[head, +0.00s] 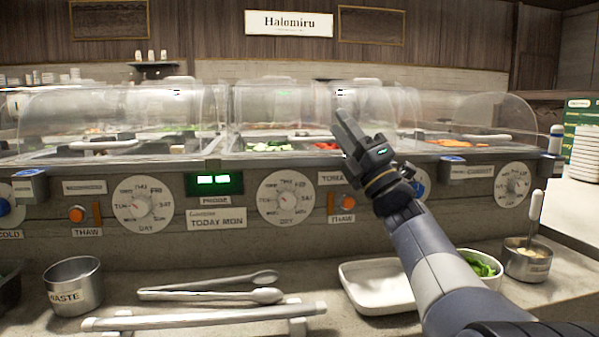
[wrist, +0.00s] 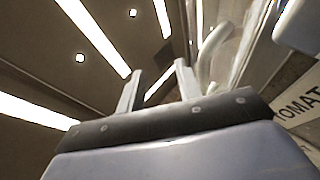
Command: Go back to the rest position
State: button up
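My gripper (head: 345,122) is raised in front of the clear covers of the sauce counter, right of centre in the head view, pointing up and to the left. In the wrist view my gripper (wrist: 160,80) shows two fingers standing apart with nothing between them. It touches nothing that I can see. My arm reaches up from the lower right and hides part of the counter front and worktop behind it.
A white tray (head: 362,291), a bowl of greens (head: 484,264) and a metal pot (head: 527,262) stand near my arm. Tongs (head: 210,295), a long handle bar (head: 195,318) and a waste cup (head: 75,287) are left. Clear covers (head: 277,103) stand behind. Ceiling lights (wrist: 92,36) show above.

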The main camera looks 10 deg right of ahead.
jog(key=shift+x, duration=2.55)
